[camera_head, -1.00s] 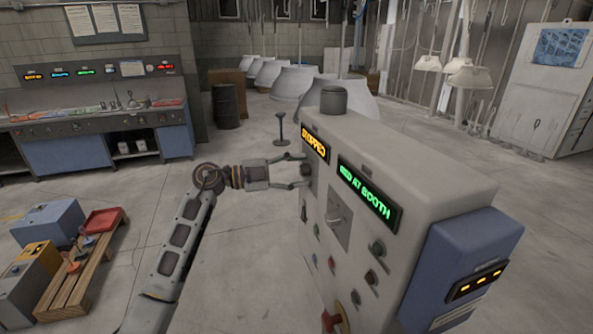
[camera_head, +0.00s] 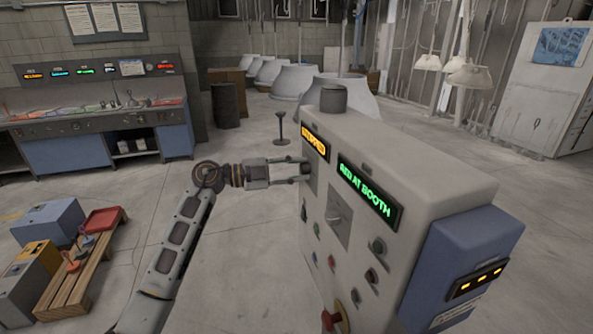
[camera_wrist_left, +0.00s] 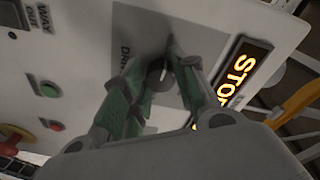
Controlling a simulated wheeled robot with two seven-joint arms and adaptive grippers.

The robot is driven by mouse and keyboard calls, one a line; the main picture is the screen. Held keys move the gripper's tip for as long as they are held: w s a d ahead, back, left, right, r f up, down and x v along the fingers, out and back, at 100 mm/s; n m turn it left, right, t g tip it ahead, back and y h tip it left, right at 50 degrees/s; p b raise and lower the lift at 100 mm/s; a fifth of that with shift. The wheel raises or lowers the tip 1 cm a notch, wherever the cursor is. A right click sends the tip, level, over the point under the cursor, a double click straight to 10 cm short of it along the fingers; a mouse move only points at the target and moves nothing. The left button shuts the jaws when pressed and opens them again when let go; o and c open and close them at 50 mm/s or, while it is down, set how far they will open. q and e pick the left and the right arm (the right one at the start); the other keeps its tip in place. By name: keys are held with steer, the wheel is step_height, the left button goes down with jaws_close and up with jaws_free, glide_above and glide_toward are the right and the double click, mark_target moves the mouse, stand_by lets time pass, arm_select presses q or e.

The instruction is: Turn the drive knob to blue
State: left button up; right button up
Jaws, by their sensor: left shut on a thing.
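My left gripper (camera_head: 303,169) reaches the left end of the grey control cabinet (camera_head: 425,165), just below the yellow STOPPED display (camera_head: 315,144). In the left wrist view its green-padded fingers (camera_wrist_left: 165,75) are shut on the drive knob (camera_wrist_left: 160,73), on a grey plate (camera_wrist_left: 135,20) whose label begins "DRI". The fingers hide most of the knob, and I cannot read its setting or see a blue mark. The STOPPED display also shows in the left wrist view (camera_wrist_left: 243,70), partly cut off. My right gripper is not in view.
A green display (camera_head: 367,188) reads "RED AT BOOTH". The cabinet front also carries a lever plate (camera_head: 338,212), smaller knobs and a red-and-yellow control (camera_head: 335,318). A pallet (camera_head: 85,265) with boxes stands at left. Open floor lies between it and the cabinet.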

arm_select(q)
steer(key=shift+r+m+y+b, duration=0.1)
steer(key=shift+m+y+b, duration=0.5)
steer(key=shift+m+b, duration=3.55)
steer(key=m+p, duration=0.2)
steer(key=shift+s+m+p, duration=0.1)
steer(key=shift+m+p, duration=0.15)
steer(key=shift+p, duration=0.05)
steer(key=o, duration=1)
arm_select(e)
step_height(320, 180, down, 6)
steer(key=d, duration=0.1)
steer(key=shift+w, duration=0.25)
arm_select(q)
steer(key=shift+r, duration=0.1)
